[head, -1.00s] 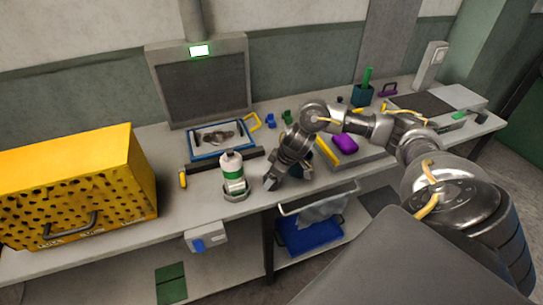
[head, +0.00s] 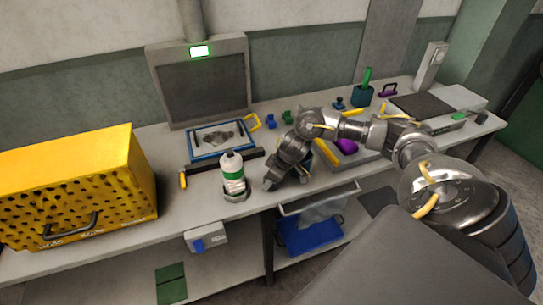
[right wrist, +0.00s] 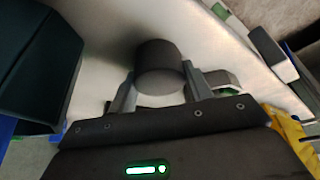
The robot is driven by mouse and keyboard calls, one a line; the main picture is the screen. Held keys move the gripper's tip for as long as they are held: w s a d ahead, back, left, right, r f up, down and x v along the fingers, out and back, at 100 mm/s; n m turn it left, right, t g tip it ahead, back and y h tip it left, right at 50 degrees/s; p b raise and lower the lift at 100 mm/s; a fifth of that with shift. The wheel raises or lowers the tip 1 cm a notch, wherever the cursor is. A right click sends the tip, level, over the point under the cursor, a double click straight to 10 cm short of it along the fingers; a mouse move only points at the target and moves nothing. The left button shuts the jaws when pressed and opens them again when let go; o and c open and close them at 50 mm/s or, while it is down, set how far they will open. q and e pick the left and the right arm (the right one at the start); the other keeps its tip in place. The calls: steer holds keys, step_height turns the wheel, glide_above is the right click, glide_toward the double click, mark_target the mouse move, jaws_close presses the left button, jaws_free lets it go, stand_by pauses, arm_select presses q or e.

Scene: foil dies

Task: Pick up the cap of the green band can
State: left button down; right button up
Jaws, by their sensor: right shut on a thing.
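My left gripper is out of view.
A yellow perforated box (head: 75,185) stands on the left of the bench. A blue-framed tray (head: 192,158) and a dark bar (head: 210,170) lie behind the can. A dark bin (right wrist: 35,60) shows in the wrist view.

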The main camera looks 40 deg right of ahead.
steer(key=shift+r, duration=0.55)
step_height(320, 180, up, 2)
steer(key=shift+s+r, duration=0.1)
steer(key=shift+r, duration=0.15)
steer(key=s+a+r+p, duration=0.1)
steer(key=s+a+r, duration=0.3)
steer(key=s+r, duration=0.7)
steer(key=w+a+n+y, duration=0.1)
steer(key=w+a+n, duration=0.1)
steer(key=a, duration=0.4)
steer(key=w+a+r+n+g, duration=0.1)
steer(key=w+a+n, duration=0.2)
steer(key=a, duration=0.4)
steer(key=shift+r+n+y+b, duration=0.25)
steer(key=shift+n+y+b, duration=0.15)
